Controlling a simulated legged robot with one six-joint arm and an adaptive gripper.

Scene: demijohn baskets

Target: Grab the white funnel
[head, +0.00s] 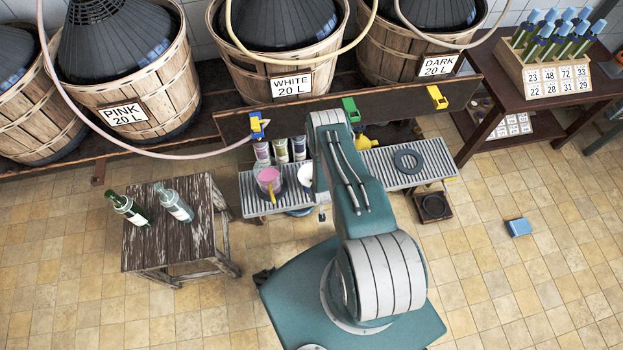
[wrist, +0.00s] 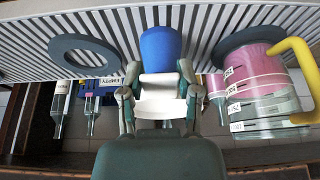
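In the wrist view my gripper (wrist: 160,72) points at the grey ribbed shelf (wrist: 205,18), its two fingers apart. A white piece (wrist: 162,92), which looks like the white funnel, shows between the fingers. A blue rounded thing (wrist: 160,48) lies just beyond, at the fingertips. Whether the fingers press on either is unclear. In the head view a white rounded thing (head: 305,174), likely the funnel, shows beside the jug, partly covered by my arm. My gripper is hidden there behind the arm. A yellow funnel-like thing (head: 366,142) is right of the arm.
A measuring jug (head: 269,181) with pink liquid stands close left of the white thing; its yellow handle (wrist: 298,60) shows in the wrist view. A dark ring (head: 408,161) lies on the shelf's right. Two bottles stand on a wooden stool (head: 165,235). Baskets line the back.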

